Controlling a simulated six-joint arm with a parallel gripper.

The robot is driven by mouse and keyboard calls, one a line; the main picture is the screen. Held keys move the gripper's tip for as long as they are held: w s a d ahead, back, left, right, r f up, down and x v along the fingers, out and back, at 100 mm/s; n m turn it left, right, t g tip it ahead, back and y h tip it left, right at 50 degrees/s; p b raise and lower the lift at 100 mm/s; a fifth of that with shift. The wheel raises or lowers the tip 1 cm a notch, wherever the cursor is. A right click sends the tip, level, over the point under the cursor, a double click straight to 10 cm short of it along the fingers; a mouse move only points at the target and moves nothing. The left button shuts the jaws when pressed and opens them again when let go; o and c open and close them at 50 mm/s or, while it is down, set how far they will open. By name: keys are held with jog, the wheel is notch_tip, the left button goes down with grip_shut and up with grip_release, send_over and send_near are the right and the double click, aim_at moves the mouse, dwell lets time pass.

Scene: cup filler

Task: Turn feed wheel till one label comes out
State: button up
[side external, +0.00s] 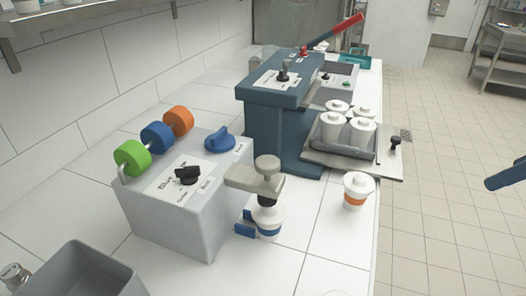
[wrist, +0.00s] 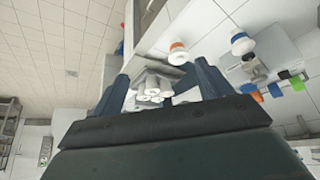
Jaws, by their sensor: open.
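A grey labelling box (side external: 180,228) stands on the white counter, with green (side external: 132,157), blue (side external: 158,137) and orange (side external: 178,120) rolls along its back. A blue winged knob (side external: 220,141), which looks like the feed wheel, and a black knob (side external: 187,175) are on top. A lidded cup with a blue band (side external: 268,222) stands at the box's right side, under a grey arm-like part. No loose label can be made out. Part of my gripper (side external: 506,178) shows at the right edge, far from the box. In the wrist view my gripper (wrist: 163,86) is open and empty.
A lidded cup with an orange band (side external: 357,191) stands on the counter's right side. Behind, a blue machine (side external: 262,125) has a raised red-handled lever (side external: 333,33); a tray (side external: 318,137) of white cups is beside it. A grey bin (side external: 82,272) is front left.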

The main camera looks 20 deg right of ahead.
jog(key=w+a+r+n+y, duration=0.2)
jog(key=w+a+n, duration=0.1)
jog(key=w+a, duration=0.8)
jog(key=w+a+r+n+y, duration=0.25)
jog(key=w+a, duration=0.35)
jog(key=w, duration=1)
jog(key=n+y, duration=0.2)
jog(key=n, duration=0.1)
send_near(220, 132)
jog(key=s+v, duration=0.1)
jog(key=v, duration=0.4)
jog(key=shift+w+a+t, duration=0.2)
jog(key=shift+a+t, duration=0.05)
jog(key=shift+t, duration=0.05)
jog(key=shift+f, duration=0.1)
jog(key=shift+x, duration=6.8)
jog(key=shift+d+f, duration=0.1)
jog(key=shift+d, duration=0.05)
jog(key=shift+c, duration=0.5)
jog(key=c, duration=0.9)
